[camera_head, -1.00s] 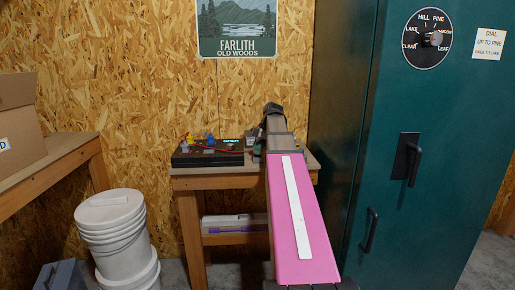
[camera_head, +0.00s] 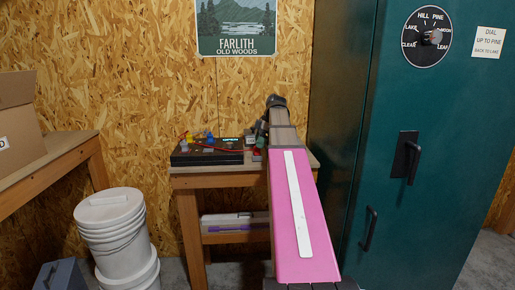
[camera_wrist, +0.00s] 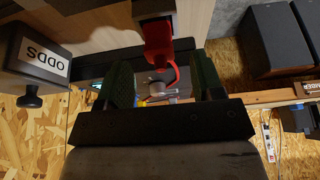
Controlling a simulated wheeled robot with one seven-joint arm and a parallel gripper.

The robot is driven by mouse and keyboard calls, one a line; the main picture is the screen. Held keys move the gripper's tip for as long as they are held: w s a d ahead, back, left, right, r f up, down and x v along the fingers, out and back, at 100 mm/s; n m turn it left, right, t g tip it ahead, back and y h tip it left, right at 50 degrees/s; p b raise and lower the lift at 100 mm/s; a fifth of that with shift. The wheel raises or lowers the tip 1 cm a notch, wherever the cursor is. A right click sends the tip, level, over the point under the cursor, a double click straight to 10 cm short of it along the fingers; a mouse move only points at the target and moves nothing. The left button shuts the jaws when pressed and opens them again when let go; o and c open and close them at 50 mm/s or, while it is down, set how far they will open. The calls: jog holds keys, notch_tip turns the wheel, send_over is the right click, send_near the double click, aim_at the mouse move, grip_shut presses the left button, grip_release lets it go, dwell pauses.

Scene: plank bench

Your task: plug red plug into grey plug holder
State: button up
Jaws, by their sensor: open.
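The red plug (camera_wrist: 157,42) shows in the wrist view, with a red cord curling from it. It lies between and slightly beyond the green-padded fingers of my gripper (camera_wrist: 161,72), which is open. I see no clear contact between the fingers and the plug. I cannot tell for sure which grey piece is the plug holder.
A box marked ODDS (camera_wrist: 38,55) is at the left of the wrist view. A tall green cabinet (camera_head: 335,150) stands close to the right of the bench. White buckets (camera_head: 115,225) stand on the floor at left, beside another bench with a cardboard box (camera_head: 20,120).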

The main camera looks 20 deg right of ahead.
jog(key=v, duration=0.7)
jog(key=shift+d, duration=0.1)
